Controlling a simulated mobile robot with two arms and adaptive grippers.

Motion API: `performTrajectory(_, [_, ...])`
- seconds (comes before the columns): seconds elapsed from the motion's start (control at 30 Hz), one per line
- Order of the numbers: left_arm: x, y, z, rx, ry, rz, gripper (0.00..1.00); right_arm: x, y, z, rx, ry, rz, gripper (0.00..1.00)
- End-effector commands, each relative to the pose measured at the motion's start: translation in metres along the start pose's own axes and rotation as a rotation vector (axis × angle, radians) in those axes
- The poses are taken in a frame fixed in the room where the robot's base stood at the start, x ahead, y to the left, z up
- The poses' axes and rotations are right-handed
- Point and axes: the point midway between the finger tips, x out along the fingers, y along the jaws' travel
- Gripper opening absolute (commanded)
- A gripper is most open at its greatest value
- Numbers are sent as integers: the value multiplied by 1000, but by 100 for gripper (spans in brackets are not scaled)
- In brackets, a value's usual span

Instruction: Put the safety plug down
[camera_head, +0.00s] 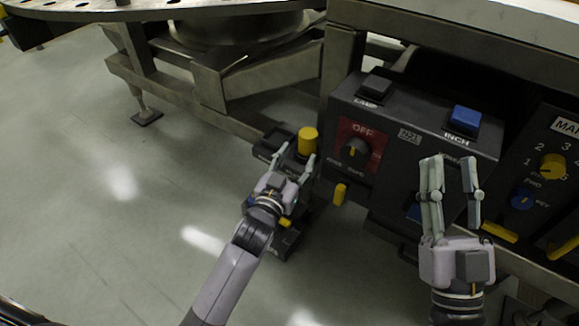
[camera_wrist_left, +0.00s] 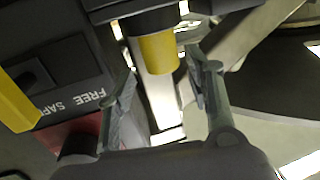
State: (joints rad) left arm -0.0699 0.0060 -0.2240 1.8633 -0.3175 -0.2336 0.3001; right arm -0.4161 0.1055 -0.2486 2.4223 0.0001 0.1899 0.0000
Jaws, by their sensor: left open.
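A yellow cylindrical plug (camera_head: 308,140), which looks like the safety plug, stands upright in a black holder beside the left edge of the control panel. The left wrist view shows its yellow end (camera_wrist_left: 158,55) with a black collar. My left gripper (camera_head: 294,160) is open, and its two fingers are apart on either side near the yellow end. In the left wrist view, gaps show between the plug and both fingers (camera_wrist_left: 164,85). My right gripper (camera_head: 450,163) is open and empty in front of the panel.
The dark control panel (camera_head: 407,136) has an OFF selector (camera_head: 355,151), a blue INCH button (camera_head: 465,119) and a LAMP button (camera_head: 376,89). A yellow piece (camera_head: 340,194) hangs at its lower left edge. A metal frame (camera_head: 225,80) stands behind. Floor at left is clear.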

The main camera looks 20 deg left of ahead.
Motion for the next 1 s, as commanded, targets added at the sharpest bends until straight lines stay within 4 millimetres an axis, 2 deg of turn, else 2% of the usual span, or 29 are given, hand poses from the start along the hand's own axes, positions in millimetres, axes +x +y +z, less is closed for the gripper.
performTrajectory(0.2, [-30,0,-1,0,-2,0,47,-2,4,29,-8,-172,8,35])
performTrajectory(0.37, [-41,0,-1,1,0,0,47,-5,6,41,-10,-236,11,35])
performTrajectory(0.43, [-47,1,-10,1,19,6,47,-6,6,43,-11,-248,11,35])
performTrajectory(0.53, [-67,3,-40,-2,86,28,47,-6,6,44,-11,-252,12,35])
performTrajectory(0.7, [-116,10,-116,-10,247,75,47,-6,6,44,-11,-251,12,35])
performTrajectory(0.8, [-138,13,-149,-17,318,93,47,-6,6,44,-11,-251,12,35])
performTrajectory(0.9, [-151,14,-166,-21,356,101,47,-6,6,44,-11,-250,12,35])
performTrajectory(1.0, [-154,14,-170,-20,365,102,47,-6,6,44,-11,-250,12,35])
